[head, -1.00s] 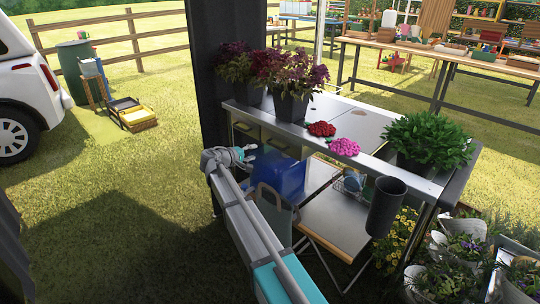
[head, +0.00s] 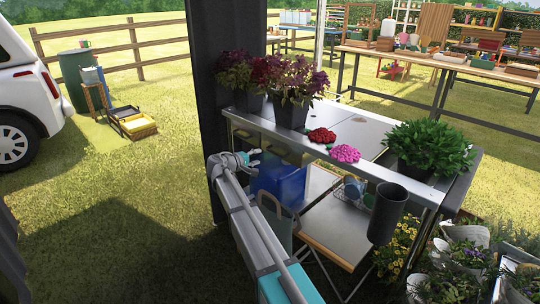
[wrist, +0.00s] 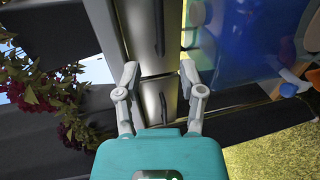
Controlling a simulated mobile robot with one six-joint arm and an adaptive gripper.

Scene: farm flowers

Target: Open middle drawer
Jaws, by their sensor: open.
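The drawers sit in a row under the top of the metal workbench (head: 365,170), partly hidden by my arm and a blue crate. One drawer front (head: 268,143) shows just behind my gripper (head: 250,159) in the head view. In the wrist view, which is turned sideways, two drawer fronts with dark handles show. One drawer (wrist: 152,100) lies just beyond my open fingers (wrist: 160,75), with its handle between them. Another drawer (wrist: 140,25) is above it in the picture. My gripper is empty. I cannot tell whether the fingertips touch the front. Both fronts look closed.
A blue crate (head: 281,182) stands close to the right of my gripper, below the drawers. Potted purple flowers (head: 292,85) and a green plant (head: 428,145) stand on the bench. A dark post (head: 208,60) rises at its left end. Open grass lies left.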

